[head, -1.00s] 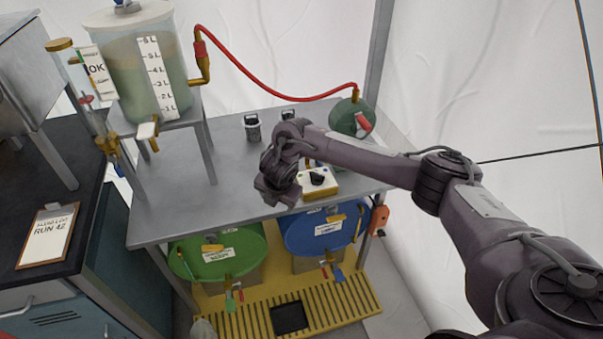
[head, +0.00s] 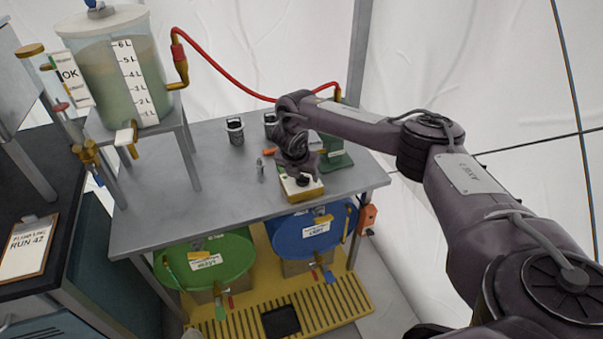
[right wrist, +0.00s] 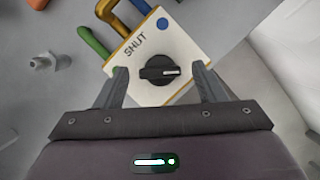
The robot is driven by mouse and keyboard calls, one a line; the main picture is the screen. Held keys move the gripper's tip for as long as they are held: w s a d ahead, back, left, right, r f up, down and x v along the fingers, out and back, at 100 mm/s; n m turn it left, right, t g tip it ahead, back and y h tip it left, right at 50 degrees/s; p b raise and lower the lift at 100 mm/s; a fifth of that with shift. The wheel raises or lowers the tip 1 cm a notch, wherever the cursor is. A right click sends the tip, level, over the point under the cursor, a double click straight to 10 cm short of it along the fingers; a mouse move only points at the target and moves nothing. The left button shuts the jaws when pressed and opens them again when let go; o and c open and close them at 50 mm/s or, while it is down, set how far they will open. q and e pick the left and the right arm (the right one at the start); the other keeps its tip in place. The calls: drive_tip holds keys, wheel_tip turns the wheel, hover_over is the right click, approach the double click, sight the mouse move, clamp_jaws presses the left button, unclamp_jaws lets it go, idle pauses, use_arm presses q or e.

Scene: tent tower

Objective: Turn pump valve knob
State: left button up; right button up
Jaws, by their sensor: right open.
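The pump valve box (head: 301,188) sits on the grey table near its front right edge. In the right wrist view its white top (right wrist: 150,48) reads "SHUT" and has a blue dot at the far right corner. The black valve knob (right wrist: 160,71) is on that top, with a white mark pointing right. It also shows in the head view (head: 303,180). My right gripper (right wrist: 161,74) is open, its fingers on either side of the knob; I cannot tell whether they touch it. My left gripper is not in view.
A grey fitting (head: 260,167) stands left of the box. A green pump (head: 335,155) with a red hose is behind. Blue (head: 300,235) and green drums lie below the table.

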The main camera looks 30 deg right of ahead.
drive_tip(key=shift+w+f, duration=0.1)
drive_tip(key=shift+f, duration=0.1)
drive_tip(key=shift+c, duration=0.2)
drive_tip(key=c, duration=0.9)
drive_tip(key=shift+c, duration=0.2)
